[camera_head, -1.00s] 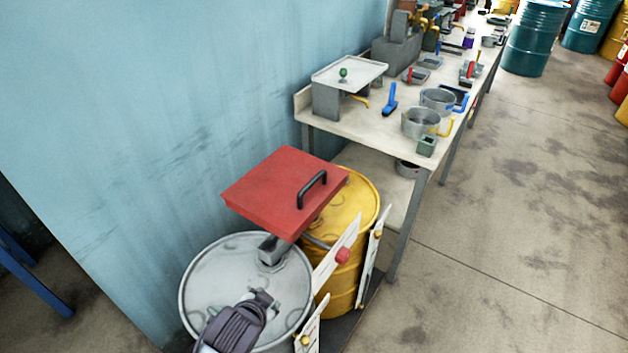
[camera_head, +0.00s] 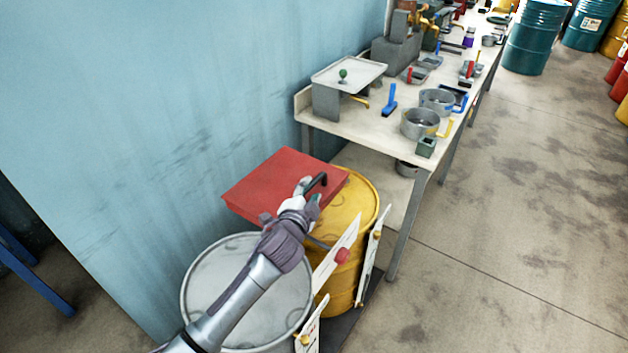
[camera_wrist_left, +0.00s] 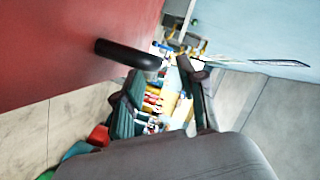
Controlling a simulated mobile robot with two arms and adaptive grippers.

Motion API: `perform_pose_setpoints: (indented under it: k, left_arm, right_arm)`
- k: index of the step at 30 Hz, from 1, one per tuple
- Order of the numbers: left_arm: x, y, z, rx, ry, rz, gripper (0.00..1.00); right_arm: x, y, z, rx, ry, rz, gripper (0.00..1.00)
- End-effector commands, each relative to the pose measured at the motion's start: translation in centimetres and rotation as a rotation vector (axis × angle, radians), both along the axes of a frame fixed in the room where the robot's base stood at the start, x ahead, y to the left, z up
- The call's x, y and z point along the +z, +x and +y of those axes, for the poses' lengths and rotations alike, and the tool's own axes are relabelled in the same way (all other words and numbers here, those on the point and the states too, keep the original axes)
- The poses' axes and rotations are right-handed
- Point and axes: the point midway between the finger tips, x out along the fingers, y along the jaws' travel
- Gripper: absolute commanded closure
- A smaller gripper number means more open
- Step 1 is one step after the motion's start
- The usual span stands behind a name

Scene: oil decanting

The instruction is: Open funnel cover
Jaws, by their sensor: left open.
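The red funnel cover (camera_head: 270,182) lies flat and closed above the yellow drum (camera_head: 352,215). Its black handle (camera_head: 319,182) stands up near the right edge of the cover. My left gripper (camera_head: 308,187) is open at the handle's near left side, and its arm hides part of the cover's front. In the left wrist view, the red cover (camera_wrist_left: 60,45) fills the upper left and the black handle (camera_wrist_left: 128,54) sticks out toward the open fingers (camera_wrist_left: 165,92). I cannot tell whether the fingers touch the handle. My right gripper is not in view.
A grey-white drum (camera_head: 210,275) stands in front of the yellow drum, below my left arm. White label plates (camera_head: 368,262) stand at the drums' right side. A workbench (camera_head: 370,125) with pots and tools runs behind. The floor (camera_head: 500,230) on the right is clear.

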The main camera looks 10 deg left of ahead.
Motion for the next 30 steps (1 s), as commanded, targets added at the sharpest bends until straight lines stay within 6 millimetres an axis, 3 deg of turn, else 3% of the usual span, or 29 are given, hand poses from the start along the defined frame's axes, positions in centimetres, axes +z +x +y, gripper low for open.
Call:
perform_pose_setpoints:
  k: [3,9,20,21,28,30]
  left_arm:
    - [-0.3,2.1,-0.1,0.000,0.000,0.000,0.60]
    - [-0.9,4.1,-0.2,0.001,-0.001,0.001,0.60]
    - [-1.1,4.6,-0.2,0.000,-0.001,0.000,0.60]
    - [-1.1,4.6,-0.2,0.000,-0.001,0.000,0.61]
    - [-1.1,4.6,-0.2,0.001,-0.001,0.001,1.00]
    - [-1.1,4.6,-0.2,0.001,-0.001,0.001,1.00]
  right_arm:
    - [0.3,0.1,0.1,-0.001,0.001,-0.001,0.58]
    - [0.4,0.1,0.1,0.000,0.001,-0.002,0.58]
    - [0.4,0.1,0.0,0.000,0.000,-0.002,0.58]
    - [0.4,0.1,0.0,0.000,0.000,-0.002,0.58]
    - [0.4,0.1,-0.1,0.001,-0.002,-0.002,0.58]
    - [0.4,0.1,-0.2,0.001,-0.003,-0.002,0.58]
